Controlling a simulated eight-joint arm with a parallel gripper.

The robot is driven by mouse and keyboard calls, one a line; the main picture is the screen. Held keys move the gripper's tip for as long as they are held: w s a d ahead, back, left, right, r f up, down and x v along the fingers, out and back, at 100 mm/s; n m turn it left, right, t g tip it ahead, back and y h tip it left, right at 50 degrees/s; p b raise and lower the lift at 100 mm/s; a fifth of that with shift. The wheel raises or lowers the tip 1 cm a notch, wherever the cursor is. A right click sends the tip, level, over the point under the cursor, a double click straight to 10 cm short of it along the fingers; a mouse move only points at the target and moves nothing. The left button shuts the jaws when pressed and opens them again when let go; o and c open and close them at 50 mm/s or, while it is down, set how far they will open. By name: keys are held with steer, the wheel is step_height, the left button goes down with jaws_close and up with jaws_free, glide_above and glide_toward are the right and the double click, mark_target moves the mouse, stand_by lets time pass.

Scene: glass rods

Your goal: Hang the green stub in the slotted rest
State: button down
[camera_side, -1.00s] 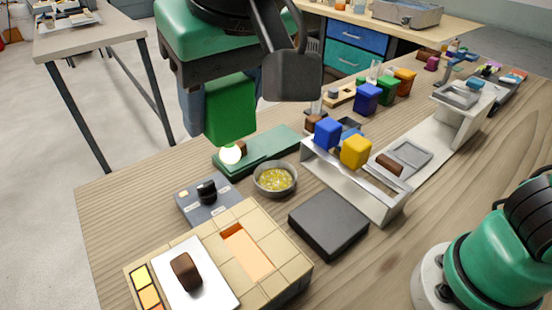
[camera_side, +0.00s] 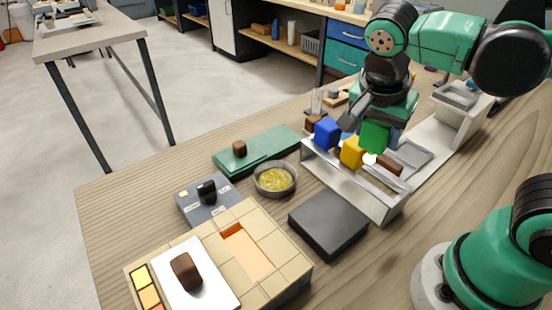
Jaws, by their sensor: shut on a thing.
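The green stub (camera_side: 375,136) is a bright green block with a pale glowing tip below it. My gripper (camera_side: 380,112) is shut on its top and holds it upright. The slotted rest (camera_side: 392,211) is a pale grey trough-like frame at the centre right. A blue stub (camera_side: 327,133) and a yellow stub (camera_side: 354,152) hang in it side by side. The green stub is just behind and right of the yellow one, over the rest's right part. I cannot tell whether it touches the rest. The gripper's fingers are partly hidden.
A dark grey slab (camera_side: 328,224), a bowl of yellow bits (camera_side: 274,180) and a green tray (camera_side: 230,162) stand left of the rest. Bare wood (camera_side: 120,205) shows at the far left.

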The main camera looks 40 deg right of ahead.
mark_target(350, 174)
steer(key=shift+s+d+f+m+g, duration=0.15)
steer(key=shift+s+d+f+m, duration=0.35)
steer(key=shift+f, duration=0.8)
steer(key=shift+s+d+f+m+g, duration=0.2)
steer(key=shift+s+d+f+m, duration=0.25)
steer(key=shift+f, duration=0.9)
steer(key=shift+s+d+f+m+g, duration=0.15)
steer(key=shift+s+d+f+m, duration=0.3)
steer(key=shift+f, duration=0.85)
steer(key=shift+w+d, duration=0.1)
steer(key=shift+c, duration=0.8)
jaws_free()
steer(key=shift+r, duration=0.1)
